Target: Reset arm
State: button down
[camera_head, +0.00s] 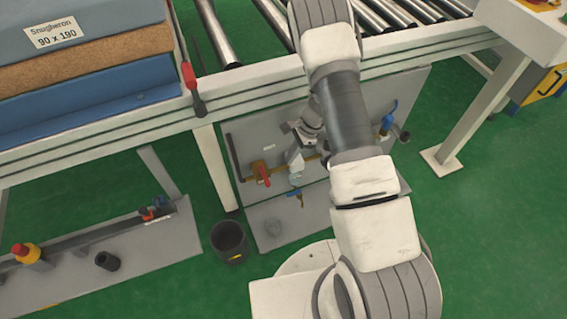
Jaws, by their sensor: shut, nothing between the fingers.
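My arm (345,100) rises from the lower right and reaches up across the conveyor edge. My gripper (296,160) shows partly beside the arm's middle links, in front of the grey panel below the conveyor. It is shut and nothing shows between its fingers. Part of the wrist is hidden behind the arm.
Blue and brown mattresses (85,60), labelled "Snugheron 90 x 190", lie at the upper left by the roller conveyor (215,35). The grey panel (245,145) carries valves. A dark bin (229,240) stands on the green floor.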

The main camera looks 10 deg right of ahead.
jog(key=shift+p+v, duration=0.45)
jog(key=shift+v, duration=1.8)
jog(key=s+a+r+n+t, duration=0.15)
jog(key=r+n, duration=0.25)
jog(key=r, duration=1)
jog(key=s+a+r+n+t, duration=0.1)
jog(key=s+r+n, duration=0.2)
jog(key=r, duration=1)
jog(key=s+d+r+n+t+h, duration=0.1)
jog(key=s+r+n+t+h, duration=0.1)
jog(key=s+r+n, duration=0.6)
jog(key=s+d+r+n+t+h, duration=0.15)
jog(key=s+r, duration=0.45)
jog(key=s, duration=0.6)
notch_tip(320, 180, up, 19)
jog(key=p, duration=1.9)
jog(key=shift+w+h+p, duration=0.3)
jog(key=shift+h+p, duration=0.05)
jog(key=shift+h, duration=0.1)
jog(key=shift+s+a+m, duration=0.1)
jog(key=shift+a+m, duration=0.05)
jog(key=shift+m, duration=0.1)
